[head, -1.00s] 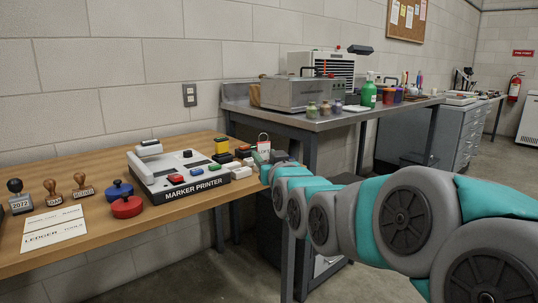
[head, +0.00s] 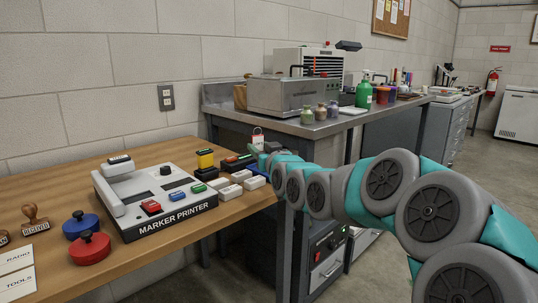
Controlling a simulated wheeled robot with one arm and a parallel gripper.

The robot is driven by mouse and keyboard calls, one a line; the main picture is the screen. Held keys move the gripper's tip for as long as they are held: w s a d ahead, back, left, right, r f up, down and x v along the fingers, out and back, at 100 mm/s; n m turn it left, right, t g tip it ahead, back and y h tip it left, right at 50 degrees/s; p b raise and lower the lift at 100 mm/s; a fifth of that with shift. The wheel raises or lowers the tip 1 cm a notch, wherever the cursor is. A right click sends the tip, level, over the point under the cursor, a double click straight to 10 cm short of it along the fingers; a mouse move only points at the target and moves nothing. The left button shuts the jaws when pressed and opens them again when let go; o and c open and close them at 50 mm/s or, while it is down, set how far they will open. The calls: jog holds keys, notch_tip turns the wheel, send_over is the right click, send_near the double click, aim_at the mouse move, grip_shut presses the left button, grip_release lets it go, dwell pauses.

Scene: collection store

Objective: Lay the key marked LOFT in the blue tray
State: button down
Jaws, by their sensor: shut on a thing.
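My gripper (head: 262,152) is at the far end of my arm, over the back right corner of the wooden table, and is small and partly hidden by the arm. It is shut on a small white tag (head: 258,134) with a bit of red, which stands upright at its tip. The tag may belong to a key, but its writing is too small to read and the key itself cannot be made out.
A marker printer (head: 155,195), coloured blocks (head: 205,158), a blue round-knobbed thing (head: 81,225) and a red one (head: 90,248) crowd the wooden table (head: 150,262). A metal bench (head: 300,128) with a grey machine and jars stands behind. Floor is clear at right.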

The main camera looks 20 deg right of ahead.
jog(key=w+d+f, duration=0.2)
jog(key=w+d+f+p, duration=0.1)
jog(key=w+d+f, duration=0.1)
jog(key=shift+w+d, duration=0.1)
jog(key=shift+d, duration=0.3)
jog(key=shift+f+b, duration=0.4)
jog(key=shift+f, duration=0.2)
jog(key=shift+f, duration=0.1)
jog(key=shift+c, duration=2.1)
grip_release()
